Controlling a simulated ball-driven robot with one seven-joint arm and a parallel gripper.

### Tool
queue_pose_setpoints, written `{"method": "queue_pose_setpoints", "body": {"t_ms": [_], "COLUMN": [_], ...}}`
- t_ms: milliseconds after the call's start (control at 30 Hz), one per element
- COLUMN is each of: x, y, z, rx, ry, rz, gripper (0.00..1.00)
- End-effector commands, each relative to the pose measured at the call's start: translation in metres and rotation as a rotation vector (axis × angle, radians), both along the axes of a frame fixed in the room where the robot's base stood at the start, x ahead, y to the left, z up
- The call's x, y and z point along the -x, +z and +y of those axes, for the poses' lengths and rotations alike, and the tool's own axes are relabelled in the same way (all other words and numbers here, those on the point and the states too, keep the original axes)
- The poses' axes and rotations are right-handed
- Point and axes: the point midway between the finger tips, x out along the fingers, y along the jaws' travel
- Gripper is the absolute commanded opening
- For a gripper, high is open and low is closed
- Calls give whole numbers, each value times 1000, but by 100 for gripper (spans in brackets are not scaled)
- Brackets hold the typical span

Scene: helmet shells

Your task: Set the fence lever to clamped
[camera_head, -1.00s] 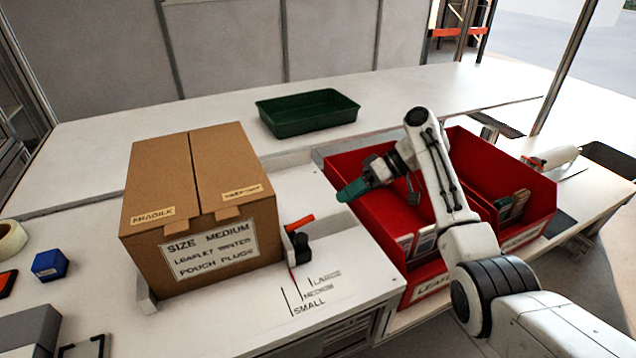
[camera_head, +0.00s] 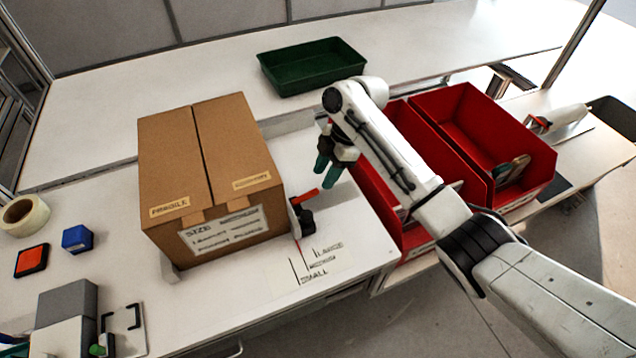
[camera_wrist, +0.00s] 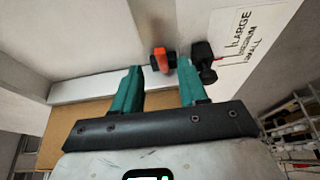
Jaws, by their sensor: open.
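The fence lever (camera_head: 307,197) has an orange-red handle and a black body. It stands at the right side of the cardboard box, beside the size scale (camera_head: 318,262) marked large, medium and small. In the wrist view the orange lever handle (camera_wrist: 161,60) shows beyond and between my fingertips, with the black knob (camera_wrist: 204,56) to its right. My gripper (camera_head: 332,173) has green fingers, is open and empty, and hangs just above and behind the lever, apart from it as far as I can tell. Its two fingers also show in the wrist view (camera_wrist: 160,80).
The large cardboard box (camera_head: 212,175) stands left of the lever. Red bins (camera_head: 470,120) stand to the right under my arm. A green tray (camera_head: 312,66) sits at the back. A tape roll (camera_head: 24,215) and a blue block (camera_head: 77,239) lie at left. The bench around the scale is clear.

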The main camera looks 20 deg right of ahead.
Motion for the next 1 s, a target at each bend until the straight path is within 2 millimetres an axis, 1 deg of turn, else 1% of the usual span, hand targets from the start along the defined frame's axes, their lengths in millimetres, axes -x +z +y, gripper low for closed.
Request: {"method": "queue_pose_setpoints", "body": {"t_ms": [33, 100, 200, 300, 467, 700, 767, 1000], "x": [1, 1, 1, 0, 0, 0, 0, 0], "y": [-9, -20, -33, -42, -49, -50, -49, -49], "z": [4, 8, 14, 18, 20, 20, 20, 20], "rx": [0, -1, -1, -1, -1, -1, -1, -1], "ry": [0, -2, -1, -1, -1, -2, -2, -2], "rz": [4, 4, 4, 3, 0, 1, 1, 1], "gripper": [43, 43, 43, 43, 43, 43, 39, 16]}}
